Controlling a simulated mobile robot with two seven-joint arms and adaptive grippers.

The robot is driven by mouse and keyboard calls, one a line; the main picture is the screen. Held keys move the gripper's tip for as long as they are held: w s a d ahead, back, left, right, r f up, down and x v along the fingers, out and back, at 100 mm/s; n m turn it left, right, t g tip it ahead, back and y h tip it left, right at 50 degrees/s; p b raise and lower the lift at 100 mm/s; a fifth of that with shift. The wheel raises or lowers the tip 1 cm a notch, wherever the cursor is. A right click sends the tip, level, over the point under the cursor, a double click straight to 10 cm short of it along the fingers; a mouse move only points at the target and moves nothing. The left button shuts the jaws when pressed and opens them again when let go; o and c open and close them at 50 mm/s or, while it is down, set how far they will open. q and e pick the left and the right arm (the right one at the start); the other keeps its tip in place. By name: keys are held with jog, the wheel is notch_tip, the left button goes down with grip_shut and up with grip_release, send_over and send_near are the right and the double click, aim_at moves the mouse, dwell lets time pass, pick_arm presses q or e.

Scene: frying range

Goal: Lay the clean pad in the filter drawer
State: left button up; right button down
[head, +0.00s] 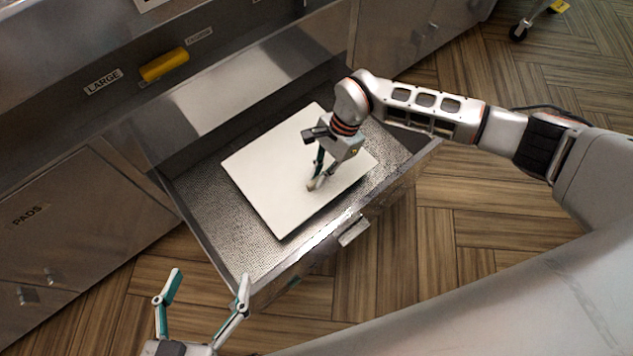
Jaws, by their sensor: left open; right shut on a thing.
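The clean pad (268,177) is a flat white rectangle. It lies inside the open filter drawer (215,217), turned at an angle to the drawer walls, over the perforated metal floor. My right gripper (313,186) reaches down over the pad's right part and is shut on a small tab or piece of the pad at its fingertips. Whether the pad rests fully flat on the drawer floor cannot be told. My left gripper (205,285) is open and empty, outside the drawer, near its front left corner.
The drawer's front wall carries a metal handle (354,230). A yellow handle (164,64) sits on the range front beside a LARGE label (103,82). A cabinet door marked PADS (62,215) is at left. Wooden floor (490,215) is open at right.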

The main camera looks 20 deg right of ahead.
notch_tip(320, 180, down, 2)
jog(key=f+b, duration=0.2)
jog(key=f, duration=0.3)
jog(key=shift+s+f, duration=0.2)
jog(key=shift+w+f, duration=0.1)
jog(key=shift+f, duration=0.05)
jog(key=shift+w+r, duration=0.15)
jog(key=shift+r, duration=0.1)
jog(key=shift+f, duration=0.15)
jog(key=c, duration=2.2)
grip_release()
jog(key=shift+c, duration=0.2)
pick_arm(q)
jog(key=d+n, duration=0.2)
jog(key=d, duration=0.1)
jog(key=shift+s+d+f+h, duration=0.15)
jog(key=shift+s+f+h, duration=0.05)
jog(key=shift+s+h, duration=0.2)
pick_arm(e)
jog(key=shift+o, duration=0.5)
